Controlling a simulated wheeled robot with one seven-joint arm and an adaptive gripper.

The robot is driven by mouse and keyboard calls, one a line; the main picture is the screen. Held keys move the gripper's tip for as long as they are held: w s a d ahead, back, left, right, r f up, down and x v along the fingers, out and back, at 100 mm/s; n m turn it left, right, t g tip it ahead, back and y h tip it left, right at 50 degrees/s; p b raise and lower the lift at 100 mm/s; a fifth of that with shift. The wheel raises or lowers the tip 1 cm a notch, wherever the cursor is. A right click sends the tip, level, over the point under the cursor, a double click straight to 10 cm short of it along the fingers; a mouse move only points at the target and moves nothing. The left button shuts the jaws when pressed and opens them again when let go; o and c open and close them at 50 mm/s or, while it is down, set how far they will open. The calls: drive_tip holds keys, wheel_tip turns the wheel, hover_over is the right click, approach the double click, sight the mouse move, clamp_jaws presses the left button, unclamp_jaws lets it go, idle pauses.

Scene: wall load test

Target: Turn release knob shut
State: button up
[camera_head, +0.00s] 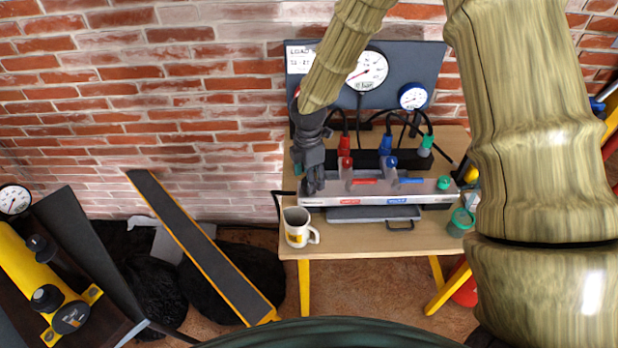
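A grey metal manifold (425,187) with red and blue labels lies on the wooden table. A green knob (444,183) sits at its right end, clear of my gripper. A red-topped valve (346,162) and a blue-topped valve (390,162) stand along it. I cannot tell which knob is the release knob. My dark gripper (313,188) points down at the manifold's left end, and its fingers hide what is under them. Whether it touches or holds anything there, and how far its fingers are apart, I cannot make out.
A mug (297,228) stands at the table's front left, near my gripper. A green jar (460,222) is at the front right. Hoses and a dark gauge panel (425,60) with dials are behind the manifold. A yellow-edged ramp (200,245) leans left of the table.

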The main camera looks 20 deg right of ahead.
drive_tip(key=shift+w+f, duration=0.2)
drive_tip(key=shift+f, duration=0.85)
drive_tip(key=shift+s+r, duration=0.1)
drive_tip(key=shift+c, duration=0.4)
drive_tip(key=c, duration=0.9)
drive_tip(key=shift+c, duration=0.2)
